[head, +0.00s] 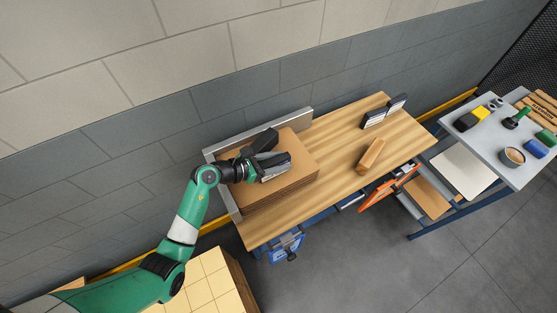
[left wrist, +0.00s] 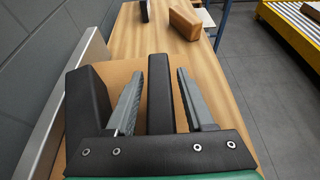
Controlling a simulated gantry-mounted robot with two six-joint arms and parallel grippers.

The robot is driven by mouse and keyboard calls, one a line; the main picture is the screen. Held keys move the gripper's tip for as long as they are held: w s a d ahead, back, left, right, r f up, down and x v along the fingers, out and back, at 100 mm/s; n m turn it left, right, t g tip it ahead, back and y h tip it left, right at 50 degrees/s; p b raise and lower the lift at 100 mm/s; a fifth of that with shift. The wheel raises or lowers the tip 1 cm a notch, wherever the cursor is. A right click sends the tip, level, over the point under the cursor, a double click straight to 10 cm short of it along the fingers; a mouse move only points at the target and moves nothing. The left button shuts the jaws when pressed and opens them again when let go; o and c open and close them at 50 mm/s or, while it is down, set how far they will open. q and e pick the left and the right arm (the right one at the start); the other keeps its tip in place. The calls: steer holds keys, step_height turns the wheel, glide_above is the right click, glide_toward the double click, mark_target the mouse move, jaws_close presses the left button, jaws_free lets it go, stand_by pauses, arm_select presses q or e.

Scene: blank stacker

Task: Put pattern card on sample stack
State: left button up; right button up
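A stack of brown sheets (head: 300,160), which I take for the sample stack, lies on the left part of the wooden bench against a metal corner guide (head: 225,149). Its top also shows in the left wrist view (left wrist: 118,76). My left gripper (head: 287,164) is over this stack. In the left wrist view its two grey fingers (left wrist: 160,72) are apart, with a dark bar between them and gaps on both sides; nothing is visibly held. I cannot tell whether the fingers touch the stack. I cannot pick out a separate pattern card. My right gripper is not in view.
A wooden block (head: 371,154) and two dark upright pieces (head: 373,119) stand on the bench to the right. A grey table (head: 492,143) with a cup (head: 513,157) and tools is at right. White (head: 462,168) and brown sheets lie lower down. Bench between stack and block is clear.

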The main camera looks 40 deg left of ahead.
arm_select(q)
steer(key=shift+o, duration=0.2)
steer(key=shift+r, duration=0.15)
steer(key=shift+s+a+r, duration=0.1)
steer(key=shift+s+r, duration=0.1)
steer(key=shift+s, duration=0.05)
steer(key=p+v, duration=0.2)
steer(key=v, duration=0.9)
steer(key=shift+s, duration=0.2)
